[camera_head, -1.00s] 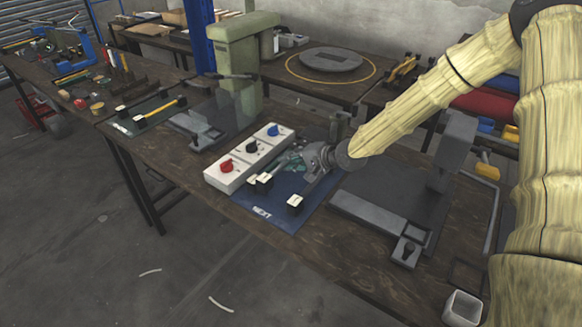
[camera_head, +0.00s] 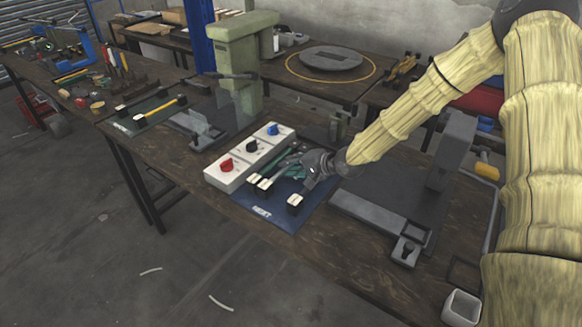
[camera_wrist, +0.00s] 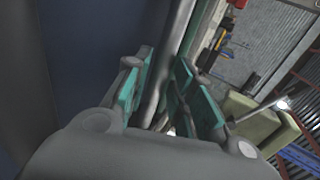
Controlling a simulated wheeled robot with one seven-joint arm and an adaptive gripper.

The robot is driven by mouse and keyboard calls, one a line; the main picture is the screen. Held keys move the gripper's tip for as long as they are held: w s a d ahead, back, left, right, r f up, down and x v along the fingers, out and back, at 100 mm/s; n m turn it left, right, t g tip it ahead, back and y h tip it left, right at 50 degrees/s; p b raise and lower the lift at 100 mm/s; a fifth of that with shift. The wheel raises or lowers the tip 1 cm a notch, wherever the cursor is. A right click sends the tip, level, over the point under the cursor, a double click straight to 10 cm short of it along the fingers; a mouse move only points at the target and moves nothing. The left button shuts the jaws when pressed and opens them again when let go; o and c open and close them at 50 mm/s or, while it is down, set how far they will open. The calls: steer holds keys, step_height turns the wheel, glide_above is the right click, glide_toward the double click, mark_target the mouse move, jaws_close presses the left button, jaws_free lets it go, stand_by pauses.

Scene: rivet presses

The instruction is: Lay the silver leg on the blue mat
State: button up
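The blue mat (camera_head: 262,211) lies on the near workbench, between the white switch box and a grey press. My gripper (camera_head: 284,170) is low over the mat's back part. In the wrist view, the silver leg (camera_wrist: 166,55) is a long grey rod between the teal-padded fingers of my gripper (camera_wrist: 166,70). The fingertips sit close on both sides of the rod, and it runs out past the top of the picture. A dark blue surface, probably the mat (camera_wrist: 88,50), shows on the left there. In the head view, the leg is hard to separate from the fingers.
Black blocks with cream tops stand on the mat, one at the near right (camera_head: 294,204) and others at the left (camera_head: 263,187). The white switch box (camera_head: 248,158) borders the mat's left side. The grey press (camera_head: 383,212) stands to the right.

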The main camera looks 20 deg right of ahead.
steer(key=v, duration=1.2)
steer(key=shift+b, duration=0.3)
